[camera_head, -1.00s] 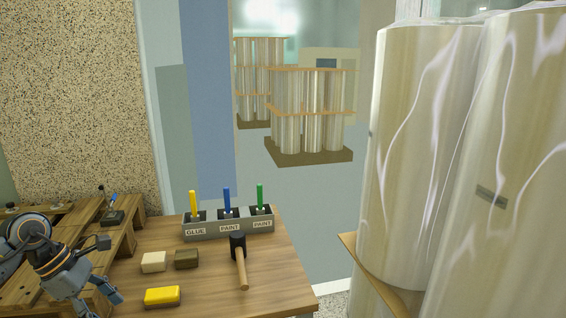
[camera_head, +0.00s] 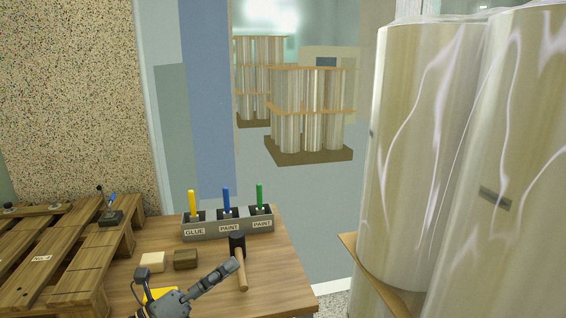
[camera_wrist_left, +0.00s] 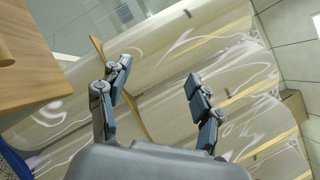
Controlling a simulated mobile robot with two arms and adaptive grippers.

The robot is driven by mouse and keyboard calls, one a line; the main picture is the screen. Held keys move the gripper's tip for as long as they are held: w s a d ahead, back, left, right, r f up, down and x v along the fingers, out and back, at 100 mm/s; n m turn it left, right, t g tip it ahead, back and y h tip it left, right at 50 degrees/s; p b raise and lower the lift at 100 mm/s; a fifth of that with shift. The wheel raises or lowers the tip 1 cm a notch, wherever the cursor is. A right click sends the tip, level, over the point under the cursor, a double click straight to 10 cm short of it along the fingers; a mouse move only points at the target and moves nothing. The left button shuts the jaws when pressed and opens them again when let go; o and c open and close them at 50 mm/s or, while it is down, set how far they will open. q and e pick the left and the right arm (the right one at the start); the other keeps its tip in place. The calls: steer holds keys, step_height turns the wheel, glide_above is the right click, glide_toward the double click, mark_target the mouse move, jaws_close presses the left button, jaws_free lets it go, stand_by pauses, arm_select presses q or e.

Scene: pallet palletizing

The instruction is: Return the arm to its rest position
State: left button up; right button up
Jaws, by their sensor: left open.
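My left gripper (camera_head: 208,286) is at the bottom middle of the head view, above the front of the wooden table (camera_head: 275,280). One finger points up and right, close to the hammer in the picture. In the left wrist view the left gripper (camera_wrist_left: 157,72) has its two fingers spread wide with nothing between them. My right gripper is not in view.
The hammer (camera_head: 240,263), a cream block (camera_head: 153,262), a dark olive block (camera_head: 186,259) and a grey holder (camera_head: 228,228) with coloured handles are on the table. A wooden pallet (camera_head: 60,262) is at left. Tall wrapped rolls (camera_head: 420,150) stand at right.

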arm_select(q)
steer(key=s+a+f+n+y, duration=0.5)
steer(key=f+n+y, duration=0.4)
steer(key=n, duration=0.5)
steer(key=s+a+f+n+y, duration=0.2)
steer(key=a+f+n+y, duration=0.6)
steer(key=n, duration=0.6)
steer(key=s+d+f+n+g, duration=0.1)
steer(key=s+f+n+g, duration=0.2)
steer(key=s, duration=0.4)
steer(key=s+d+f+n+g+h, duration=0.1)
steer(key=s+d+f+n+g, duration=0.15)
steer(key=s+f, duration=0.35)
steer(key=s+f+n+g, duration=0.1)
steer(key=s+f+g, duration=0.3)
steer(key=s, duration=0.5)
step_height(320, 180, down, 23)
steer(key=g, duration=0.1)
steer(key=s+a+f+g+p, duration=0.1)
steer(key=s+a+f+p, duration=0.1)
steer(key=s+p, duration=1.4)
steer(key=shift+s+a, duration=0.4)
steer(key=shift+s, duration=0.35)
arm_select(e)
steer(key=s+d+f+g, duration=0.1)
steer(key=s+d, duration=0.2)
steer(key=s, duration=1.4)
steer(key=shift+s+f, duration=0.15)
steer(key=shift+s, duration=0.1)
